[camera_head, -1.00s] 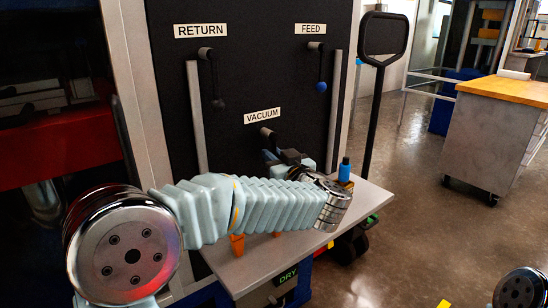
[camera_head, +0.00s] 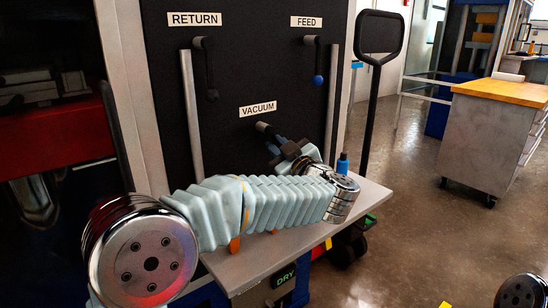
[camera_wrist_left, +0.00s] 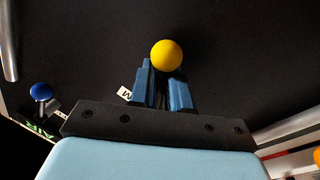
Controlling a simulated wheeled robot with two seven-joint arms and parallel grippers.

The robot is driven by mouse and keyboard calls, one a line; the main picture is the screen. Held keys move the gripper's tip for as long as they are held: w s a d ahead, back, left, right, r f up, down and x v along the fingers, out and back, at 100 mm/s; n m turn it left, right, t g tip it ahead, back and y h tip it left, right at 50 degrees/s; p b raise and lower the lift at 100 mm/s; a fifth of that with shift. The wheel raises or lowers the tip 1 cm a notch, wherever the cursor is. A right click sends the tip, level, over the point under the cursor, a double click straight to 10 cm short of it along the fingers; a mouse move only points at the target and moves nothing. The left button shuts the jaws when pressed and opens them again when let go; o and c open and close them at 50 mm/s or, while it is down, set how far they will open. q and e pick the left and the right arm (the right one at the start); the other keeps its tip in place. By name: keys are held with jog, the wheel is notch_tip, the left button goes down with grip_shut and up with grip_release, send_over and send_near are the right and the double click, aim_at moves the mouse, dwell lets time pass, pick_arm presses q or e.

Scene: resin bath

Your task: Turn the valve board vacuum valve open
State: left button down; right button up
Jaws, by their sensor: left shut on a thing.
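The valve board (camera_head: 235,60) is a black upright panel. Its vacuum valve (camera_head: 264,127) sits under the VACUUM label (camera_head: 258,110), low on the board. My left gripper (camera_head: 274,156) is at this valve, just below and to the right of its pivot. In the left wrist view, the blue fingers of my left gripper (camera_wrist_left: 160,88) are shut on the valve's handle, right behind its yellow ball knob (camera_wrist_left: 166,55). The handle's shaft is mostly hidden by the fingers, so its exact angle is hard to tell. My right gripper is out of view.
The RETURN valve (camera_head: 210,70) and FEED valve (camera_head: 317,62) hang above, handles down. A grey shelf (camera_head: 255,272) lies under my left arm, with a blue bottle (camera_head: 342,163) at its back. A black cart handle (camera_head: 379,38) rises right of the board.

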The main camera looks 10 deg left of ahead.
pick_arm(q)
jog(key=n, duration=0.1)
jog(key=n+b, duration=0.1)
jog(key=w+n+b, duration=0.1)
jog(key=n, duration=0.1)
jog(key=shift+d+r+y, duration=0.3)
jog(key=shift+d+y, duration=0.1)
jog(key=n, duration=0.1)
jog(key=r+n+b, duration=0.1)
jog(key=n, duration=0.1)
jog(key=n+y+b, duration=0.1)
jog(key=shift+w+d+r+g, duration=0.15)
jog(key=shift+w+d+g, duration=0.15)
jog(key=shift+w, duration=0.1)
jog(key=n, duration=0.1)
jog(key=r+n+b, duration=0.1)
jog(key=n, duration=0.2)
jog(key=shift+w+d+r+g+y, duration=0.1)
jog(key=shift+w+r+g+y, duration=0.05)
jog(key=shift+r+g+y, duration=0.2)
jog(key=shift+r+n+g+y+b, duration=0.15)
jog(key=shift+r+n+y+b, duration=0.05)
jog(key=shift+n, duration=0.45)
jog(key=shift+r+n+g+y+b, duration=0.1)
jog(key=shift+r+n+y+b, duration=0.1)
jog(key=shift+n, duration=0.45)
jog(key=c, duration=1.3)
grip_release()
